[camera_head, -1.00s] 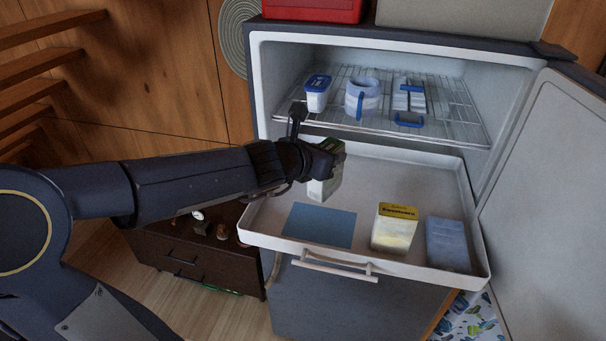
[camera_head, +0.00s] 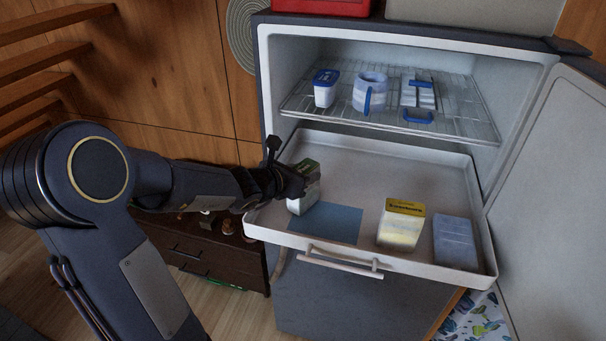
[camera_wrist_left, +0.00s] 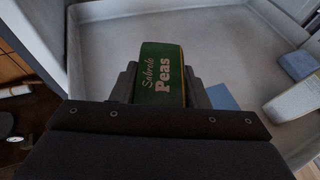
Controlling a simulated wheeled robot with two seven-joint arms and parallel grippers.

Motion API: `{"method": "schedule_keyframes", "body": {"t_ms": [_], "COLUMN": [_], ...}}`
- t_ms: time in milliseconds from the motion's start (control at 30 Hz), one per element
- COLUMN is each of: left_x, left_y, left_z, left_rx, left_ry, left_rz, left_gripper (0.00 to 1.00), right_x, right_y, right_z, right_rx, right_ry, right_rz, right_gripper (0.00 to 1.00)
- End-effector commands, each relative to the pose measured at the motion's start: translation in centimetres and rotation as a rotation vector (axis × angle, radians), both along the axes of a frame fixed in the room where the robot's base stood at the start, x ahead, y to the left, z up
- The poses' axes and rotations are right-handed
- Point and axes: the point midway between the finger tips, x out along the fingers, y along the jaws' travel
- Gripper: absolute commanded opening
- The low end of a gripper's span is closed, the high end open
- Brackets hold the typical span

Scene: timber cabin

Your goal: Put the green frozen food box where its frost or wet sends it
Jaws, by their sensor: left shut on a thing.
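The green-topped frozen food box (camera_head: 303,200), labelled Peas (camera_wrist_left: 160,75) in the left wrist view, has pale sides. My left gripper (camera_head: 300,183) is shut on it from the left, over the left part of the pulled-out white freezer drawer (camera_head: 395,156). The box's base is close to the drawer floor, behind and left of a flat blue mat (camera_head: 330,225); I cannot tell whether it touches the floor. Frost or wet on the box is too small to tell. My right gripper is not in view.
A yellow-topped box (camera_head: 401,225) and a pale blue box (camera_head: 455,242) stand at the drawer's right. The wire shelf above holds a tub (camera_head: 325,90), a mug (camera_head: 367,93) and a blue-handled container (camera_head: 418,95). The open door (camera_head: 553,190) is at right. The drawer's back middle is clear.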

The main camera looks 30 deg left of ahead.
Motion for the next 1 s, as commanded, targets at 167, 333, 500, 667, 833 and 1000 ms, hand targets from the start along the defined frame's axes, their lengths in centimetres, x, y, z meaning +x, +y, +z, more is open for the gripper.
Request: {"method": "schedule_keyframes", "body": {"t_ms": [167,333,500,667,833,1000], "left_x": [0.0,0.0,0.0,0.0,-0.8,-3.9], "left_y": [0.0,0.0,0.0,0.0,0.2,0.8], "left_z": [-0.1,-0.2,-0.2,-0.1,0.6,2.1], "left_rx": [0.001,0.001,0.000,0.000,0.001,0.003], "left_ry": [-0.002,0.001,0.001,0.001,-0.001,-0.002], "left_rz": [0.000,0.000,0.000,0.000,0.003,0.005], "left_gripper": [0.08,0.54,0.63,0.63,0.63,0.63], "right_x": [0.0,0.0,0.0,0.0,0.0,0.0], "right_y": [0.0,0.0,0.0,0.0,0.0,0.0], "right_z": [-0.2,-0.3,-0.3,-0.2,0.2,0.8], "right_rx": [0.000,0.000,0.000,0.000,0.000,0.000], "right_ry": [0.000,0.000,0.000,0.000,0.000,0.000], "right_rz": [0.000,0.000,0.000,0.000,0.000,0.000], "right_gripper": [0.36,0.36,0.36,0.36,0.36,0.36]}}
